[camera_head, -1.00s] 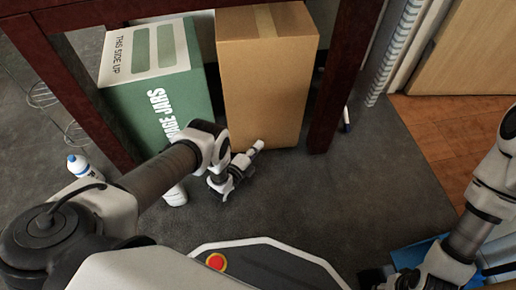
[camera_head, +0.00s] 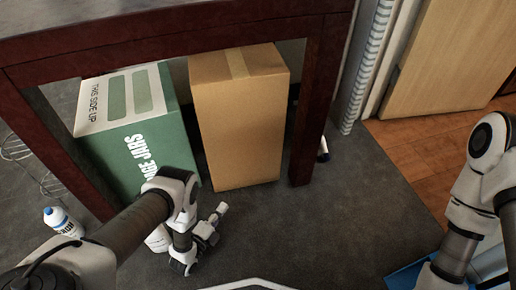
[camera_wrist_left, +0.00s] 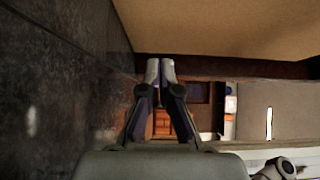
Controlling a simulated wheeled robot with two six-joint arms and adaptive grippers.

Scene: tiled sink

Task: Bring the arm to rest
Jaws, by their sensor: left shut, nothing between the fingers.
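My left arm (camera_head: 140,222) comes in from the left and bends down at its elbow. My left gripper (camera_head: 221,208) is low over the grey carpet, in front of the cardboard box (camera_head: 238,125). In the left wrist view its two fingers (camera_wrist_left: 160,68) meet at the tips, shut and empty. A broad tan surface (camera_wrist_left: 230,25) lies beyond the tips there. My right arm (camera_head: 470,205) hangs at the right edge of the head view. Its gripper is cut off below the picture.
A green and white carton (camera_head: 150,140) stands beside the cardboard box under a dark red table (camera_head: 170,40). A white bottle with a blue cap (camera_head: 60,222) stands left of my left arm. A blue item (camera_head: 410,277) lies near my right arm. The carpet (camera_head: 330,225) between my arms is clear.

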